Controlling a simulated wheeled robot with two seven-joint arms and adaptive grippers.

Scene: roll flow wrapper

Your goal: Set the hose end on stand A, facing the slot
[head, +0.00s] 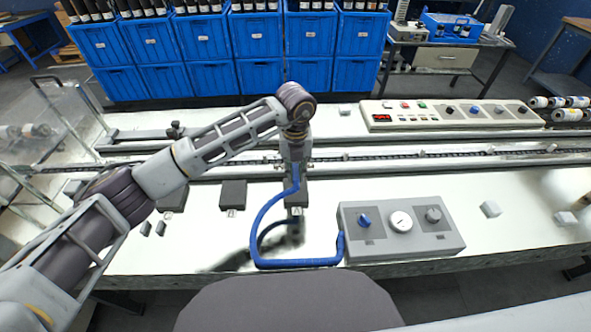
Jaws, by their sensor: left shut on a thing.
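My left gripper (296,160) points down over the dark block of stand A (297,200), at the front side of the conveyor. It is shut on the end of the blue hose (262,220); the end itself is mostly hidden by the fingers. The hose drops from the gripper, bends left past stand A, and runs along the table's front edge to the grey gauge box (440,240). The slot in stand A cannot be made out, and I cannot tell whether the hose end touches the stand. My right gripper is out of view.
Two similar dark stands, one (233,194) nearer and one (172,198) farther, are left of stand A. A conveyor chain (430,155) runs behind. A control panel (445,114) stands at the back right.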

